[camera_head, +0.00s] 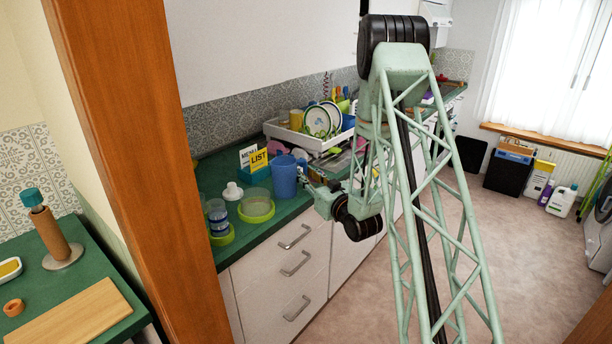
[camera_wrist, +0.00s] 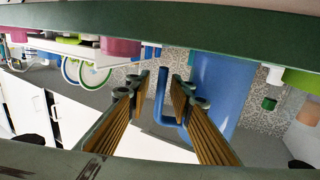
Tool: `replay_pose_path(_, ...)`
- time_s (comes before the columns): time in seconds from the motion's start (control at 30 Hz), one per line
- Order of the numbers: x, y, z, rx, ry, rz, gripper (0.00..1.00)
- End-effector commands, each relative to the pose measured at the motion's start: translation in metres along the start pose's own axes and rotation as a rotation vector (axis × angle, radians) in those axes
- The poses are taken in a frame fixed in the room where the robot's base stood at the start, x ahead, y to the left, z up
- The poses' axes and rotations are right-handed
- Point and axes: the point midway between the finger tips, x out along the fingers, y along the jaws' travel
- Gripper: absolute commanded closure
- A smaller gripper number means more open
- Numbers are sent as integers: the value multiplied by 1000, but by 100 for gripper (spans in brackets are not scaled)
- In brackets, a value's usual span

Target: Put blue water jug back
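The blue water jug (camera_head: 284,177) stands upright on the green counter, near its front edge. My gripper (camera_head: 308,182) is just to the right of the jug, at about its height. In the wrist view, which is upside down, the jug (camera_wrist: 217,90) is straight ahead and right of centre. Its handle (camera_wrist: 160,108) shows between my two fingers. My gripper (camera_wrist: 162,88) is open, with its fingers apart and nothing clamped. I cannot tell whether a finger touches the jug. The right finger covers part of the jug.
Green-lidded containers (camera_head: 256,206) and stacked blue cups (camera_head: 218,217) stand left of the jug. A white dish rack (camera_head: 312,142) with plates is further back. A wooden post (camera_head: 130,130) rises at left.

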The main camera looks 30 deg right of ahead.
Motion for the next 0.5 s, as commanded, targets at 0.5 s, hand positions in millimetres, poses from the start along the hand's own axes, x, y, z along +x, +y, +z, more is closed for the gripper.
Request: replay_pose_path(0.5, -22, 1, -2, 1, -2, 1, 79)
